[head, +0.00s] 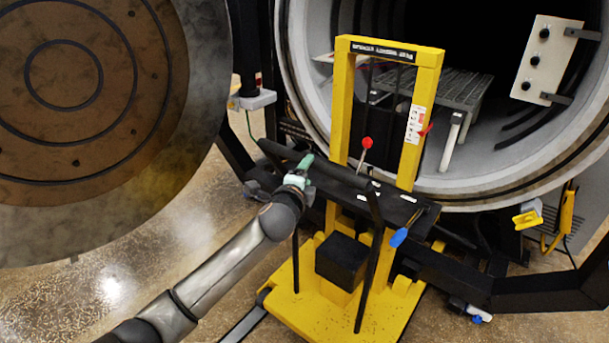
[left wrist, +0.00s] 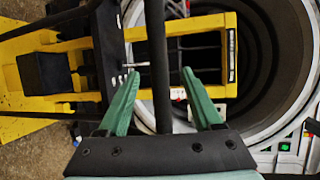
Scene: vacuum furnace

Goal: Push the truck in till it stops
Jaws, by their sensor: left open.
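The yellow truck (head: 362,48) stands upright on the floor in front of the round furnace opening (head: 300,75). It has a tall yellow mast frame, a low yellow base and a black push bar (head: 325,172) on its near side. My left gripper (head: 306,164) is at the left part of this bar. In the left wrist view its two green fingers (left wrist: 160,74) are apart, with the black bar (left wrist: 157,35) running between them. I cannot tell whether the fingers touch the bar. The truck's yellow frame (left wrist: 232,60) shows beyond. My right gripper is not in view.
The large round furnace door (head: 190,130) stands open at the left. A grey slatted rack (head: 460,88) is inside the chamber, behind the mast. A red-knobbed lever (head: 366,143) and a blue-handled lever (head: 399,237) are on the truck. Floor is clear at the lower left.

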